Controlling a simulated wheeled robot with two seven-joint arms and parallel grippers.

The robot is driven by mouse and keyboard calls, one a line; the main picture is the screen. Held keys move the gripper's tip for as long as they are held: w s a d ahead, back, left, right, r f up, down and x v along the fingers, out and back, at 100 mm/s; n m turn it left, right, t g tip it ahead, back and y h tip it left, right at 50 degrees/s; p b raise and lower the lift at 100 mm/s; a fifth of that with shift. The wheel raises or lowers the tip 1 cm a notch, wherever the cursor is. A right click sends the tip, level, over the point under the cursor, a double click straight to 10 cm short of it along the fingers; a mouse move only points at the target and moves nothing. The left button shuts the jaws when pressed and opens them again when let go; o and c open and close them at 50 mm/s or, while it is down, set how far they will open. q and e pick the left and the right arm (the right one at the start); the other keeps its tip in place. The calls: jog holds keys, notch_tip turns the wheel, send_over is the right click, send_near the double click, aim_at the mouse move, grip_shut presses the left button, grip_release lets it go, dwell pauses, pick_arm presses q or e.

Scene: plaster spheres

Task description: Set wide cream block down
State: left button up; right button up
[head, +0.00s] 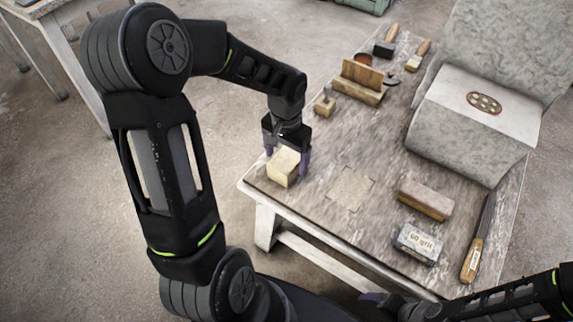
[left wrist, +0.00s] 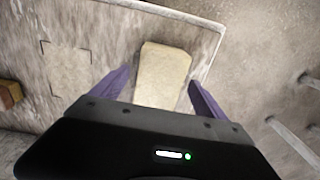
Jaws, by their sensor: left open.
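The wide cream block (head: 283,168) sits on the table (head: 330,230) near its left front corner. It also shows in the left wrist view (left wrist: 163,75), between the purple fingers. My left gripper (head: 287,165) is open, with one finger on either side of the block. I cannot tell whether the fingers touch it. A pale square patch with dark corner marks (head: 351,188) lies bare on the table to the right of the block; the left wrist view shows it too (left wrist: 66,68). My right gripper (head: 385,301) is at the bottom, partly cut off, its jaws unclear.
A brown-topped block (head: 425,200), a grit block (head: 417,243) and a wooden-handled tool (head: 473,258) lie at the right front. A wooden holder (head: 361,82), small block (head: 325,105) and brushes (head: 386,42) stand farther back.

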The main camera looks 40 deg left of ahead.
aim_at(287, 159)
pick_arm(q)
jog(key=shift+f, duration=1.6)
grip_shut()
jog(key=shift+r, duration=0.1)
